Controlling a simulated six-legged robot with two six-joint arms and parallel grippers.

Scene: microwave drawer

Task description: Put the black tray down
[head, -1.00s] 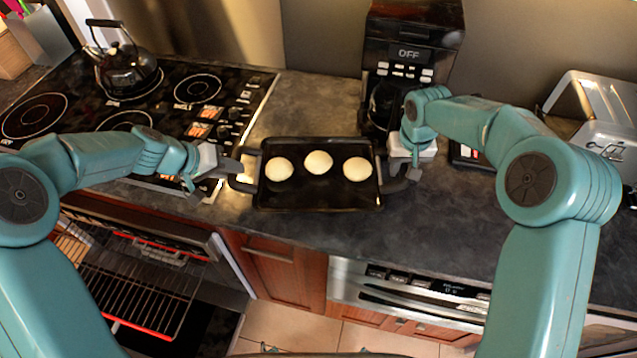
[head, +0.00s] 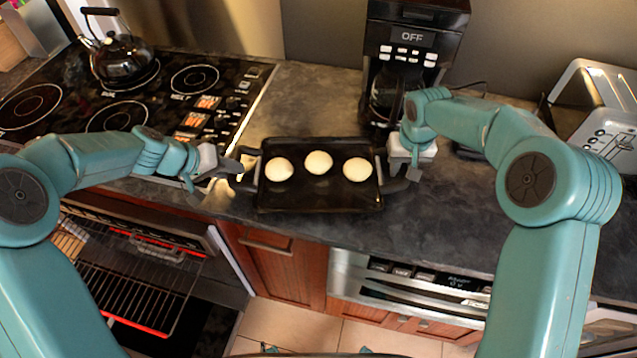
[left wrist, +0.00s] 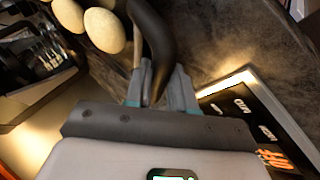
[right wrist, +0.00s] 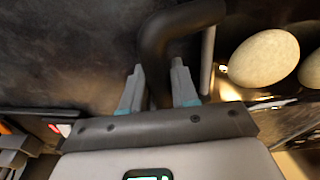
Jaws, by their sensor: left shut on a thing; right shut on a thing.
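The black tray (head: 318,196) holds three pale round buns (head: 318,162) in a row and shows level in the head view, over the dark counter. Whether its underside touches the counter I cannot tell. My left gripper (head: 236,168) is shut on the tray's left handle; the black handle (left wrist: 150,35) runs between its fingers in the left wrist view. My right gripper (head: 400,180) is shut on the right handle, which also shows as a curved black bar (right wrist: 160,50) in the right wrist view.
The stovetop (head: 120,95) with a black kettle (head: 122,58) lies to the left. A coffee maker (head: 405,60) stands behind the tray, and a toaster (head: 600,115) at the right. Below left, an oven stands open with its rack (head: 140,285) showing. Bare counter (head: 455,210) lies right of the tray.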

